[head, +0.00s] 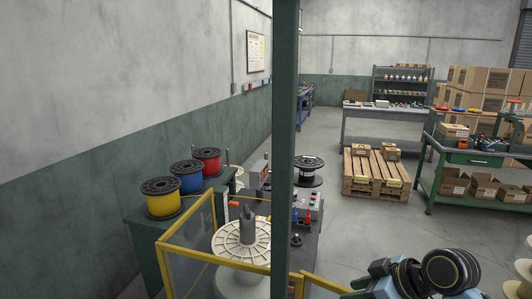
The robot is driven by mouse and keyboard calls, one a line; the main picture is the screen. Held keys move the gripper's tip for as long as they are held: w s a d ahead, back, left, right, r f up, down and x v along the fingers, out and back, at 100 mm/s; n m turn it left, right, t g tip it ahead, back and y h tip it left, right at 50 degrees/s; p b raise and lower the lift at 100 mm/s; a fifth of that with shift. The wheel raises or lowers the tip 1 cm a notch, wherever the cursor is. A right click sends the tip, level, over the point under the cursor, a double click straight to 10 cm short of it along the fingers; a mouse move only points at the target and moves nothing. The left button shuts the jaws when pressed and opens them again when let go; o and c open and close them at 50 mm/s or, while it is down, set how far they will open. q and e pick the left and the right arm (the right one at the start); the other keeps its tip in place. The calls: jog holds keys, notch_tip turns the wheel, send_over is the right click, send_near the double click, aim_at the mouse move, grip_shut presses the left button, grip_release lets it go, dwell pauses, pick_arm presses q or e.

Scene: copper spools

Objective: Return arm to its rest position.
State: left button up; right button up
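A jointed arm link of mine shows at the bottom right of the head view, dark with black round joints and thin gold rings. The frame's lower edge cuts it off. No fingers show on it, and neither my left nor my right gripper is in view. Whether either gripper holds anything is hidden.
A green post (284,130) crosses the view. Left are yellow (162,205), blue (187,183) and red (207,163) wire spools, a large white reel (262,240) and a yellow-framed guard (180,243). A wooden pallet (376,185) and green workbench (470,158) stand beyond clear floor.

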jog(key=s+f+m+g+h, duration=0.1)
jog(key=s+f+m+h, duration=0.2)
jog(key=s+f, duration=0.8)
jog(key=s+d+f+m+g+h, duration=0.1)
jog(key=s+d+m+h, duration=0.1)
jog(key=s, duration=0.6)
jog(key=s+d+f+m+h, duration=0.1)
jog(key=s+f+m+h, duration=0.1)
jog(key=s, duration=0.5)
notch_tip(320, 180, down, 31)
jog(key=s+g+b, duration=0.2)
jog(key=b, duration=0.6)
pick_arm(q)
notch_tip(320, 180, down, 15)
jog(key=b, duration=0.7)
jog(key=shift+w, duration=0.15)
pick_arm(e)
jog(key=s+d+f, duration=0.1)
jog(key=s+f, duration=0.7)
jog(key=f, duration=0.3)
jog(key=s+d+f, duration=0.2)
jog(key=s+f, duration=0.6)
jog(key=f, duration=0.4)
jog(key=shift+s+f+g, duration=0.15)
jog(key=shift+f+g, duration=0.05)
jog(key=shift+g, duration=0.2)
jog(key=shift+d, duration=0.1)
